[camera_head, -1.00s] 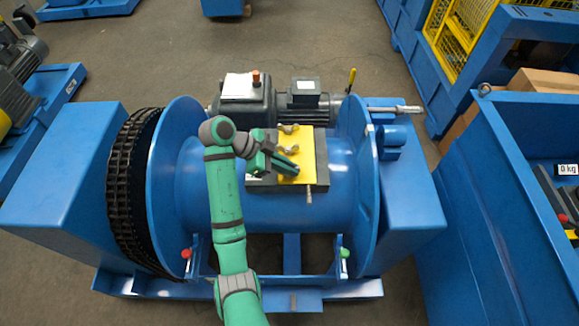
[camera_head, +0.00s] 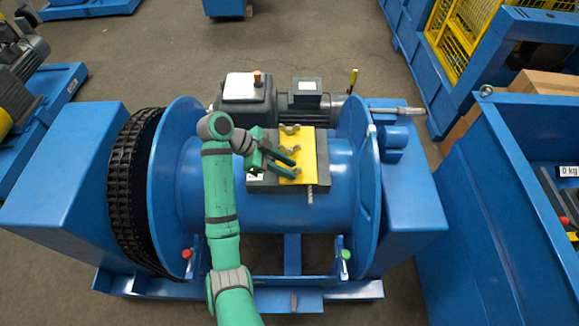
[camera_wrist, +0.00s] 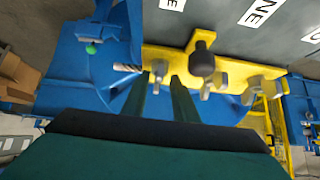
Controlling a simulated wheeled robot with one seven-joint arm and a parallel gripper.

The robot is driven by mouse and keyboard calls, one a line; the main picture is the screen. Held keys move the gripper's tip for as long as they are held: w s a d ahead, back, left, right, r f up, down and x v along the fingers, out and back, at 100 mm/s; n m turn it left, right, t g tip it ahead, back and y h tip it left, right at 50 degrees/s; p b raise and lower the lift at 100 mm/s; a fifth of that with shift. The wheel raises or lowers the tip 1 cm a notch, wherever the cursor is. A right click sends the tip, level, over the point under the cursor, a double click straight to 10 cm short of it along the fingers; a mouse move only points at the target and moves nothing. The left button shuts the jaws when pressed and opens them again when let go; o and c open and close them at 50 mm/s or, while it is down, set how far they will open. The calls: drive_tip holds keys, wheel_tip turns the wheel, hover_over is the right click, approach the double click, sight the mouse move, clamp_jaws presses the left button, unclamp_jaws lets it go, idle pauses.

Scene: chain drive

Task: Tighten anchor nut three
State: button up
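A yellow plate (camera_head: 309,160) lies on a dark block on top of the blue drum, with brass-coloured wing nuts along its left side. My gripper (camera_head: 295,169) reaches over the plate from the left, its two fingers apart. In the wrist view my gripper (camera_wrist: 163,82) has its fingertips just below one wing nut (camera_wrist: 159,69); contact cannot be told. A second wing nut (camera_wrist: 212,85) and a third wing nut (camera_wrist: 256,87) stand to the right. Which nut is number three cannot be read. The fingers partly hide the nearest nut in the head view.
A dark knob (camera_wrist: 204,58) stands up among the nuts in the wrist view. A grey motor (camera_head: 306,98) sits behind the drum. The drum's blue right flange (camera_head: 366,170) and the chain (camera_head: 128,190) at the left rise beside it. A blue bin (camera_head: 500,220) stands at right.

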drive_tip(key=shift+d, duration=0.3)
drive_tip(key=v, duration=1.1)
